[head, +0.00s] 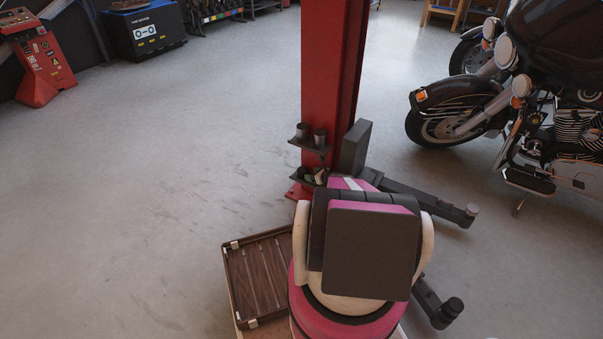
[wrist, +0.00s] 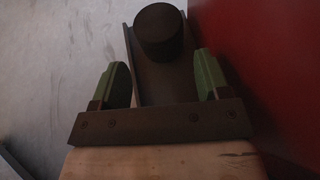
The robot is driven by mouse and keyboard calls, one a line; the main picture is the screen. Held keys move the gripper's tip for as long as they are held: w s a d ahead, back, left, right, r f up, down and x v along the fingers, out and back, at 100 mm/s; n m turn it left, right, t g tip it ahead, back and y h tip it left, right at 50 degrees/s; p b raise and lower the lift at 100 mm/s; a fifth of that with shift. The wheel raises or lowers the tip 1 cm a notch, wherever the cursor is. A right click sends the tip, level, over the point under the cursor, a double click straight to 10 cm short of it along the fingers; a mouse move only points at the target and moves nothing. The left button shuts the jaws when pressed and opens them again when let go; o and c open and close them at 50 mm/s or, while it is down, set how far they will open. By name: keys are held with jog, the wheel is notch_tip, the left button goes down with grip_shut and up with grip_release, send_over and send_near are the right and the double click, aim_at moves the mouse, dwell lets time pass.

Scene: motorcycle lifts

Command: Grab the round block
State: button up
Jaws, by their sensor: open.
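A dark round block (wrist: 159,32) stands upright on a narrow dark shelf (wrist: 150,82) in the wrist view. My gripper (wrist: 162,62) is open, with its two green fingers apart on either side of the shelf. The block is beyond the fingertips, roughly centred between them, and nothing is held. In the head view, two small dark cylinders (head: 302,132) (head: 320,138) stand on the upper shelf of the red post. I cannot tell which of them is the block in the wrist view. My arm hides much of the area around the gripper there.
The red post (head: 328,75) rises beside the shelves; its red face (wrist: 250,65) is close on the right in the wrist view. Dark lift arms (head: 430,202) extend low to the right. A motorcycle (head: 530,105) stands at right. Floor (head: 150,190) at left is clear.

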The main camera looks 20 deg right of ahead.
aim_at(306, 172)
jog(key=x, duration=0.6)
jog(key=shift+w+a+r, duration=0.1)
jog(key=shift+w+r, duration=0.05)
jog(key=shift+w, duration=0.15)
jog(key=c, duration=0.6)
